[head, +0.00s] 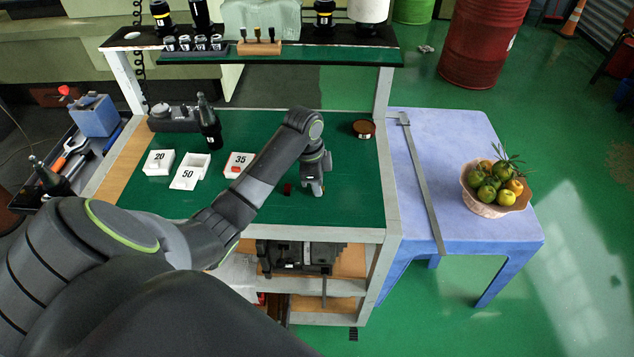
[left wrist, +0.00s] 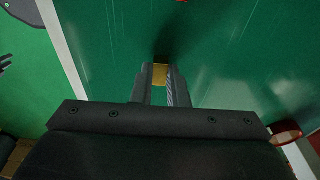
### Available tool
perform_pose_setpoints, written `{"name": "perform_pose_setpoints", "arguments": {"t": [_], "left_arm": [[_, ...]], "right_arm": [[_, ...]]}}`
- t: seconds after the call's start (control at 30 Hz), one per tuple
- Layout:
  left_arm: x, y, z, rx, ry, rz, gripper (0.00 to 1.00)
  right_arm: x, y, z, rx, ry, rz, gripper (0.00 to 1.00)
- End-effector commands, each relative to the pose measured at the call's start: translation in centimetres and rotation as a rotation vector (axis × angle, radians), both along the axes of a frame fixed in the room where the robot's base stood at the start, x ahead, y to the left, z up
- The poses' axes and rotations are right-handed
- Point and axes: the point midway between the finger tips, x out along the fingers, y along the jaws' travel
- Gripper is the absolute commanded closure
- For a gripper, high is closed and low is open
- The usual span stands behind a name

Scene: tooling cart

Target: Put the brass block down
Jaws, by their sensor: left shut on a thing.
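My left gripper (head: 313,191) is over the green mat of the cart top (head: 345,200), near its front edge. In the left wrist view the gripper (left wrist: 160,82) is shut on the brass block (left wrist: 160,73), whose yellow face shows between the fingertips. A dark shadow lies on the mat just beyond the fingers. I cannot tell whether the block touches the mat. In the head view the block is hidden or too small to make out. My right gripper is not in view.
White trays marked 20 (head: 158,162), 50 (head: 188,172) and 35 (head: 239,164) stand left on the mat. A small dark red piece (head: 287,188) lies left of the gripper. A round brown container (head: 363,129) stands at the back right. The mat's right side is clear.

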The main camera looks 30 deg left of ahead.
Motion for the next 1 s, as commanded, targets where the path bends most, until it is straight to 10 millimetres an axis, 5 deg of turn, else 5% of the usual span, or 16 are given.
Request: {"name": "perform_pose_setpoints", "arguments": {"t": [0.23, 0.27, 0.4, 0.77, 1.0], "left_arm": [[0.0, 0.0, -0.3, 0.000, 0.000, 0.000, 1.00], [0.0, 0.0, -0.3, 0.000, 0.000, 0.000, 0.84], [0.0, 0.0, -0.3, 0.000, 0.000, 0.000, 0.65], [0.0, 0.0, 0.2, 0.001, -0.002, 0.000, 0.64], [-0.2, 0.6, 4.0, 0.004, -0.007, -0.001, 0.64]], "right_arm": [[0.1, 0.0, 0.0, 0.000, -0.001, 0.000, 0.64], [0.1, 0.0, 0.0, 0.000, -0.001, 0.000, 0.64], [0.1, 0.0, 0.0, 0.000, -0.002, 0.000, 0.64], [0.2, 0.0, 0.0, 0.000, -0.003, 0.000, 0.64], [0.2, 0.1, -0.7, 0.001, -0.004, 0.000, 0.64]]}}
